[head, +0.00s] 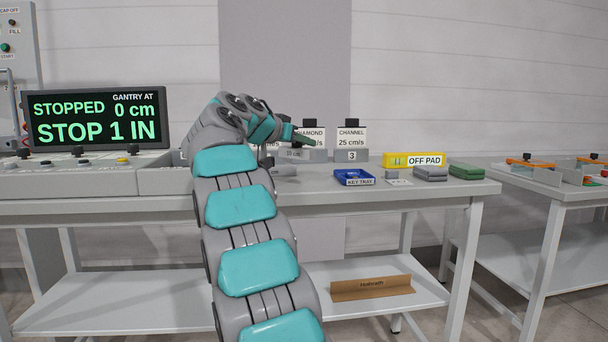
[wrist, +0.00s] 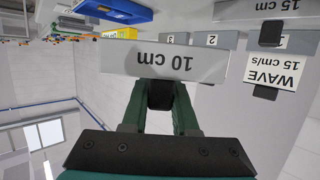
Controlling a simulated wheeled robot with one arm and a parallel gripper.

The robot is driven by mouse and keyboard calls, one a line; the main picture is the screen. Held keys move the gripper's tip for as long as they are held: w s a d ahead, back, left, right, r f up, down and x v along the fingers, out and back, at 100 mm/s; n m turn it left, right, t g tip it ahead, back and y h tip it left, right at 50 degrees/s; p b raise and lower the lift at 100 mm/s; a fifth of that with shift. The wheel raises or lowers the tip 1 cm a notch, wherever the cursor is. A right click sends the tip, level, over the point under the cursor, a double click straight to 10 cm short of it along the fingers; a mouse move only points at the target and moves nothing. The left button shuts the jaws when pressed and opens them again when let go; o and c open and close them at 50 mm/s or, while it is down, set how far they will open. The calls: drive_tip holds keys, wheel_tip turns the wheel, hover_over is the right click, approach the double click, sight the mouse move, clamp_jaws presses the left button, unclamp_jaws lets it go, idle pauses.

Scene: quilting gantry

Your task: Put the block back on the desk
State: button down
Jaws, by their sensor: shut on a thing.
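In the wrist view my gripper (wrist: 160,97) is shut on the black knob of a grey block marked "10 cm" (wrist: 205,68). The block hangs across the fingertips, its label upside down in this view. In the head view my arm reaches over the grey desk (head: 425,189), and a dark green part of my gripper (head: 304,138) shows near the row of cards.
A "CHANNEL" card block (head: 351,139) stands behind the grey piece marked 3 (head: 352,156). A blue key tray (head: 354,177), a yellow "OFF PAD" box (head: 400,160) and grey and green blocks (head: 466,171) lie to the right. The display (head: 95,118) reads "STOPPED 0 cm".

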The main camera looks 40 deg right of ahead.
drive_tip(key=shift+f+b, duration=0.4)
drive_tip(key=shift+f, duration=3.15)
drive_tip(key=shift+f, duration=0.15)
drive_tip(key=c, duration=0.7)
unclamp_jaws()
drive_tip(key=shift+r, duration=0.2)
drive_tip(key=b+v, duration=0.1)
drive_tip(key=v, duration=1.1)
drive_tip(key=shift+s+f, duration=0.1)
